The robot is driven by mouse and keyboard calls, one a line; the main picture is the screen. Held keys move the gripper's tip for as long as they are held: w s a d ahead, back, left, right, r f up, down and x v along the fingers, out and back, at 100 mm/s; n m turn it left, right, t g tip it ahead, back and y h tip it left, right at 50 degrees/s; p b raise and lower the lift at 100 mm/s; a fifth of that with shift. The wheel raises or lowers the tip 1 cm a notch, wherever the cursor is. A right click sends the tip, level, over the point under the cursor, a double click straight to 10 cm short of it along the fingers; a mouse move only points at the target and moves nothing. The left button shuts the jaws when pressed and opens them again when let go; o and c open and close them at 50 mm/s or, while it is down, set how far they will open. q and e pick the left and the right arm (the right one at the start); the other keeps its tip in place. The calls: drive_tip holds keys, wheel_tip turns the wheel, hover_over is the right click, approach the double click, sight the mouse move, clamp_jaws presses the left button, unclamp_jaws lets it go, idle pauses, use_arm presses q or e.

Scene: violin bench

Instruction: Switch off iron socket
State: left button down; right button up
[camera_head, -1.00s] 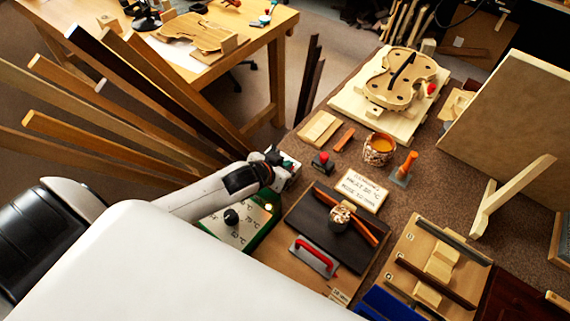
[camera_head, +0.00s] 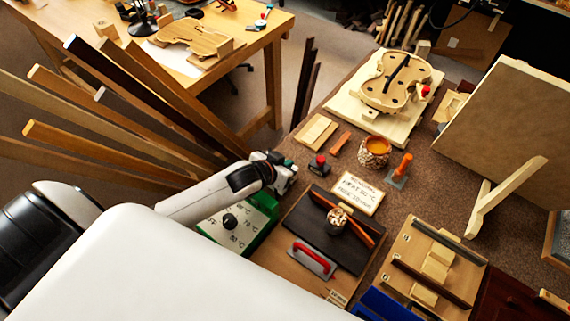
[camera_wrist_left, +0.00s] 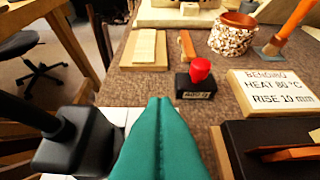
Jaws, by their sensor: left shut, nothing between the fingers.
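My left gripper (camera_head: 285,168) reaches in from the left over the near left edge of the bench. In the left wrist view its teal fingers (camera_wrist_left: 160,115) are shut and empty. A white socket plate (camera_wrist_left: 113,115) lies partly hidden behind the fingers, with a black plug-like block (camera_wrist_left: 75,140) on the left. I cannot make out the socket's switch or its position. The green control box (camera_head: 262,222) with a white face and black dial (camera_head: 230,221) stands just below my gripper. My right gripper is not in view.
A red-knobbed black block (camera_head: 318,165) stands right of my gripper. A note card (camera_head: 357,193) reads "BENDING HEAT 80 °C RISE 10 mm". A dark plate (camera_head: 340,235), wooden blocks (camera_head: 315,130) and a pot (camera_head: 375,150) lie around it. Wooden strips (camera_head: 130,120) fan out at left.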

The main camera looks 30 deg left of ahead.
use_arm(q)
drive_tip(key=r+p, duration=0.5)
drive_tip(key=shift+w, duration=0.3)
drive_tip(key=shift+s+r+b, duration=0.2)
drive_tip(key=shift+s+b, duration=0.1)
drive_tip(key=shift+s, duration=0.35)
drive_tip(key=s+r, duration=0.5)
drive_tip(key=r, duration=0.1)
drive_tip(key=shift+a+r, duration=0.2)
drive_tip(key=shift+a, duration=0.2)
